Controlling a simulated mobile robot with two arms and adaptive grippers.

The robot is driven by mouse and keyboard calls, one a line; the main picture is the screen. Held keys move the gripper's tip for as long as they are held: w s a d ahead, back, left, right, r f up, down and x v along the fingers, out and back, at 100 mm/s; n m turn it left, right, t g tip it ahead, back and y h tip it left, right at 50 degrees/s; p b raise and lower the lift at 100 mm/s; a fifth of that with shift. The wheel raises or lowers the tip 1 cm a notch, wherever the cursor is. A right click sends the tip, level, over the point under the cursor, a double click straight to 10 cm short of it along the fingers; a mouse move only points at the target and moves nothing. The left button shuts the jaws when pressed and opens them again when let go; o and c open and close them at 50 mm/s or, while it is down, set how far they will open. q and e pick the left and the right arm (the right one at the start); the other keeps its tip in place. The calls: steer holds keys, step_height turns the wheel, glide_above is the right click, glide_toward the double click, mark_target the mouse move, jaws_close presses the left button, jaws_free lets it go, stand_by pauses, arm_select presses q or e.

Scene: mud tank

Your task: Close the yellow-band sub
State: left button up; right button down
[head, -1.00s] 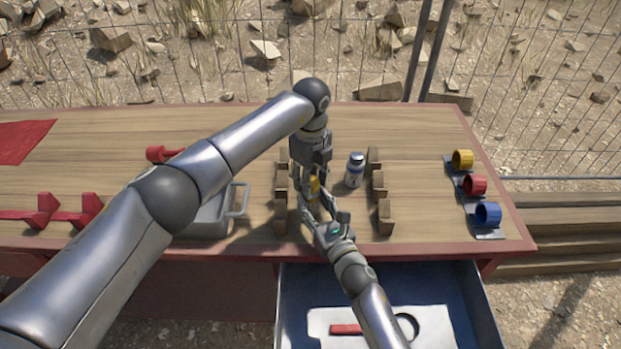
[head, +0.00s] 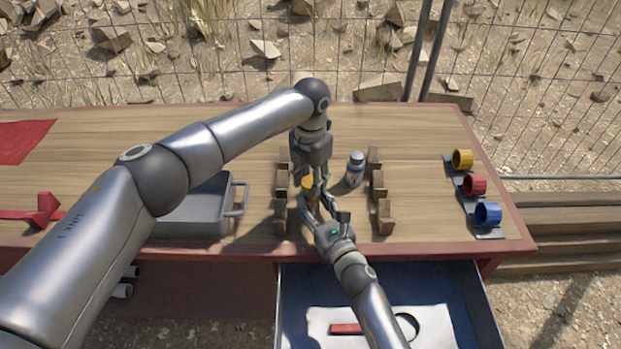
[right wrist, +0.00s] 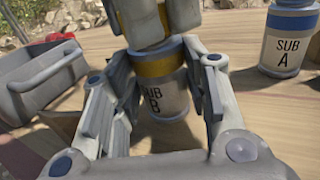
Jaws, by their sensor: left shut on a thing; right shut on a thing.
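The yellow-band sub (right wrist: 165,98), a pale jar marked SUB B, stands upright on the wooden table with a yellow band below its top. It also shows in the head view (head: 309,186), mostly covered by my grippers. My right gripper (head: 310,203) is shut around the jar's body from the front, one finger on each side. My left gripper (head: 316,187) comes down from above and is shut at the jar's top.
SUB A (head: 355,169), with a blue band, stands just right, between two rows of wooden blocks (head: 377,188). A grey tray (head: 205,205) is to the left. Yellow, red and blue rings (head: 475,186) sit at the right edge. An open drawer (head: 455,300) is in front.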

arm_select(q)
steer(key=m, duration=0.3)
steer(key=shift+m, duration=0.4)
steer(key=m, duration=0.4)
steer(key=o, duration=1.2)
step_height(320, 180, up, 12)
arm_select(e)
steer(key=c, duration=0.7)
jaws_free()
steer(key=shift+c, duration=0.2)
